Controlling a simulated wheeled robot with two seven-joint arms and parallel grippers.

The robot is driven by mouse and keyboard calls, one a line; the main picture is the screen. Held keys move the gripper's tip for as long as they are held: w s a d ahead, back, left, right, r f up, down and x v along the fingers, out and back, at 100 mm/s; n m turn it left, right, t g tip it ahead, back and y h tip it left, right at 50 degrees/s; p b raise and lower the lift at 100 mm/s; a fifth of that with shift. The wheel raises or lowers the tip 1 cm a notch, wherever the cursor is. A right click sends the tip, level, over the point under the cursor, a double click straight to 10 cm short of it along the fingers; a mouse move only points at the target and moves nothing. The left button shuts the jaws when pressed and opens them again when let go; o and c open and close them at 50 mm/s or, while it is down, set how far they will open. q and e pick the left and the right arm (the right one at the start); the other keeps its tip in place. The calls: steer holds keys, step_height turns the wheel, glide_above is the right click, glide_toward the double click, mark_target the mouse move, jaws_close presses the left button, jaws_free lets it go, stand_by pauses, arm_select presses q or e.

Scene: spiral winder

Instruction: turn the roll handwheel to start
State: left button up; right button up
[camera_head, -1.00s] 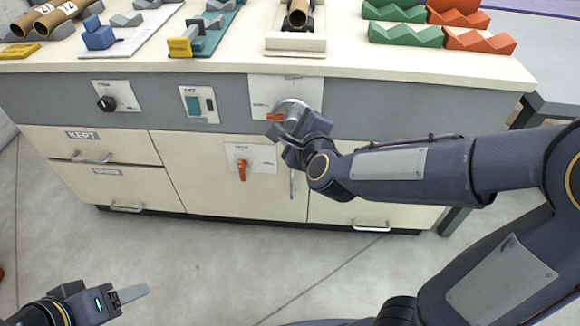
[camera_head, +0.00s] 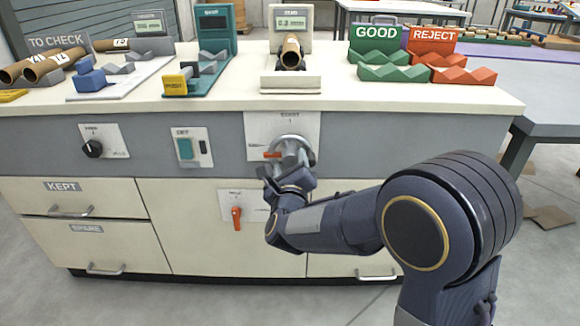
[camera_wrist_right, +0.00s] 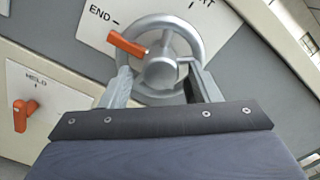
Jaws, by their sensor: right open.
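The silver roll handwheel (camera_head: 296,145) is on a white plate on the bench's grey front panel. It also shows in the right wrist view (camera_wrist_right: 163,73), with an orange pointer (camera_wrist_right: 127,45) directed toward the END mark. The START mark is at the top of the plate. My right gripper (camera_head: 285,168) is at the handwheel, partly covering its lower side in the head view. In the right wrist view its fingers (camera_wrist_right: 160,88) are apart, one on each side of the wheel's lower part; whether they touch it I cannot tell. My left gripper is out of view.
A black knob (camera_head: 92,148) and a teal switch (camera_head: 186,148) are farther left. A cardboard tube (camera_head: 291,52) rests in a cradle above. Green GOOD racks (camera_head: 392,72) and red REJECT racks (camera_head: 463,76) stand at right.

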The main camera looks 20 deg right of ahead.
steer(key=shift+w, duration=0.15)
steer(key=c, duration=1)
